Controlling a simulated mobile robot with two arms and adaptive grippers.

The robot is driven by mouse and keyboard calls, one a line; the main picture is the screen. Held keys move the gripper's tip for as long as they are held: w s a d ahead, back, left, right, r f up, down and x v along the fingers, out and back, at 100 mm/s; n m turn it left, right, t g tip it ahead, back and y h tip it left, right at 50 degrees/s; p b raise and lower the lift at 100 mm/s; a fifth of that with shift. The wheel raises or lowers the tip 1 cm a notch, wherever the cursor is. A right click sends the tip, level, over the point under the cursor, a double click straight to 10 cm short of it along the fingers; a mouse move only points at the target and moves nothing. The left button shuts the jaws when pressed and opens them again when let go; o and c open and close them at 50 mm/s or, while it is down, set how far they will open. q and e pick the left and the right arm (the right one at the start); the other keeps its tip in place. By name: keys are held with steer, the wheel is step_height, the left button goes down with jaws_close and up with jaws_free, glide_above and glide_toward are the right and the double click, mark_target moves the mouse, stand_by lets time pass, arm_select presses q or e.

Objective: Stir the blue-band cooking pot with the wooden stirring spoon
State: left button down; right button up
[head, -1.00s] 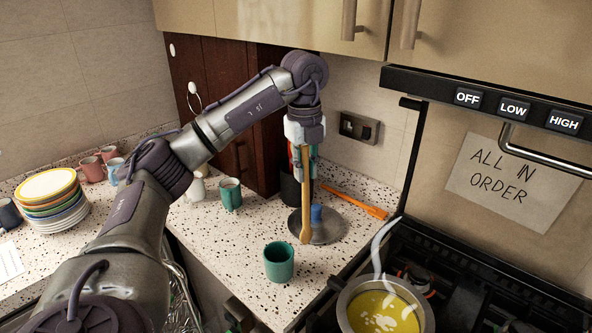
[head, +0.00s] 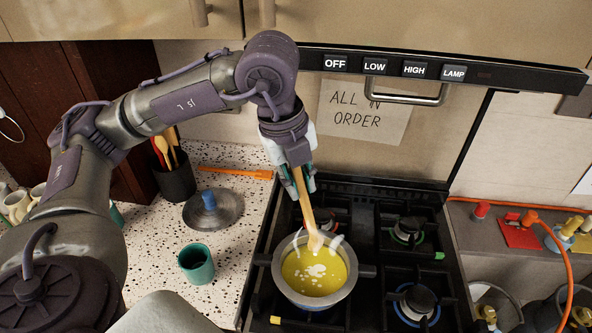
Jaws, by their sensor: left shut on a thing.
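The cooking pot (head: 347,283) stands on a front-left burner of the stove, full of yellow liquid with pale bits floating in it. Its blue band is not clearly visible from above. My left gripper (head: 303,178) is above and behind the pot, shut on the handle of the wooden stirring spoon (head: 307,213). The spoon points down, slightly tilted, with its bowl over the far inside part of the pot. I cannot tell whether its tip touches the liquid. My right gripper is not in view.
A lid with a blue knob (head: 210,205), a teal mug (head: 196,264), an orange utensil (head: 236,173) and a dark utensil holder (head: 175,178) stand on the counter left of the stove. Other burners (head: 414,303) are empty. The hood rail (head: 480,75) is behind my arm.

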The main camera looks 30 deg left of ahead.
arm_select(q)
steer(key=shift+f, duration=0.4)
steer(key=shift+s+f+b, duration=0.1)
steer(key=shift+f+b, duration=0.2)
steer(key=shift+b, duration=0.1)
steer(key=s+a+b+x, duration=0.1)
steer(key=s+b+x, duration=0.1)
steer(key=b+x, duration=0.8)
steer(key=shift+w+f, duration=0.35)
steer(key=shift+f, duration=0.45)
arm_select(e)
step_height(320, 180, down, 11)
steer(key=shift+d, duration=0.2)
arm_select(q)
steer(key=shift+w+a, duration=0.1)
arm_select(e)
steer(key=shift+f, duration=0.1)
